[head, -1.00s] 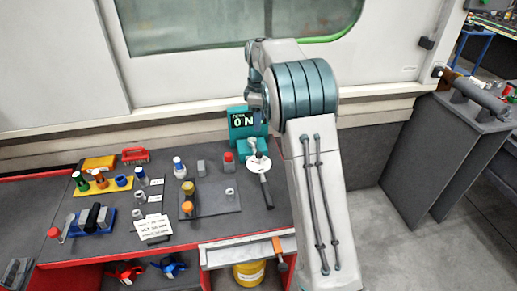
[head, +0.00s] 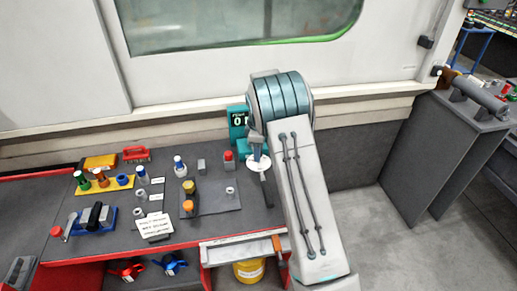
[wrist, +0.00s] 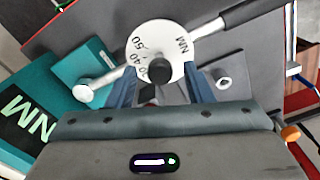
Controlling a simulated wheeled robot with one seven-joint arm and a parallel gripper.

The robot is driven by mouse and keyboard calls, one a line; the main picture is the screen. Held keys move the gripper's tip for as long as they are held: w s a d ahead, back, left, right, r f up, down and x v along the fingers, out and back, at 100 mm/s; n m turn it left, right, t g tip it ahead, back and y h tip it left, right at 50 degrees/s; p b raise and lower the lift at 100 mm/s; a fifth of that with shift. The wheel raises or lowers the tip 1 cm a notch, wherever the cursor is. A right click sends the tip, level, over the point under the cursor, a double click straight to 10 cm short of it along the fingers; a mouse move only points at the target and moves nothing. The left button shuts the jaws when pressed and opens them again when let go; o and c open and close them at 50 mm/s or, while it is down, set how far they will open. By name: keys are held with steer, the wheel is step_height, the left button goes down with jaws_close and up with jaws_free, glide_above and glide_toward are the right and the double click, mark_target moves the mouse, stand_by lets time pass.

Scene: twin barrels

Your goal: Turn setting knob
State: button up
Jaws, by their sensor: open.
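A white round dial (wrist: 155,50) with numbers and "NM" shows in the wrist view. A dark knob (wrist: 159,69) sits at its near edge, in front of my gripper. My gripper (wrist: 162,78) is open, with one blue finger on each side of the knob; whether they touch it I cannot tell. A silver bar with a black handle (wrist: 252,13) runs from the dial to the upper right. In the head view the white dial (head: 258,163) lies below my wrist, and my arm hides the fingers.
A teal tester (head: 237,122) with a lit display stands behind the dial, partly hidden by my arm. A grey plate (head: 215,203) with small parts, several bottles and a paper note (head: 154,226) lie to the left on the bench.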

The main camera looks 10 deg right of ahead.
steer(key=shift+f, duration=0.1)
steer(key=c, duration=1)
